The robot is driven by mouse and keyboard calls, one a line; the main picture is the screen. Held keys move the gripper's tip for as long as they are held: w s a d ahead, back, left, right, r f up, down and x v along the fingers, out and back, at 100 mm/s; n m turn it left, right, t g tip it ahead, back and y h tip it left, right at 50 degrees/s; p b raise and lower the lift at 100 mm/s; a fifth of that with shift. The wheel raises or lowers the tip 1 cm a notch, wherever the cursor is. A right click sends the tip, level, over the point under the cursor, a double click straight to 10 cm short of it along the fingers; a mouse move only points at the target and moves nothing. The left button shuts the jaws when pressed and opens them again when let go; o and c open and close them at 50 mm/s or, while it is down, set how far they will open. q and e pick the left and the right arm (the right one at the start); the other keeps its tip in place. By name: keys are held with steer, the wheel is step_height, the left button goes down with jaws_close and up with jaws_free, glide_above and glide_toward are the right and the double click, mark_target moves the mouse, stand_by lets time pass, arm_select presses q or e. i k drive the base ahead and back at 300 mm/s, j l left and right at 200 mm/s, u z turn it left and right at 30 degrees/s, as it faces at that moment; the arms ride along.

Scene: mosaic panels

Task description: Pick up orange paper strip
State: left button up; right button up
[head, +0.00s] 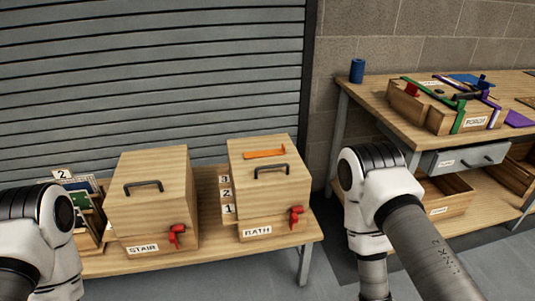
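The orange paper strip (264,154) lies on the lid of the wooden box labelled BATH (291,190), behind that box's dark handle. It looks thin and flat, with a slightly wider end at the right. My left arm comes in at the lower left and my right arm at the lower right. Neither gripper shows in the head view, so I cannot see their fingers or anything they hold. No part of either arm touches the strip.
A box labelled STAIR (151,205) stands left of the BATH box on a low wooden table (213,245). Red clamps (176,236) sit on the box fronts. At right, a workbench (372,92) holds a PORCH box (435,117) and a blue cylinder (357,71).

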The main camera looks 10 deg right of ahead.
mark_target(251, 155)
steer(key=u, duration=0.25)
steer(key=i+l+u, duration=0.15)
steer(key=l+u, duration=0.65)
steer(key=l, duration=0.25)
steer(key=l+u, duration=0.4)
steer(key=l, duration=0.15)
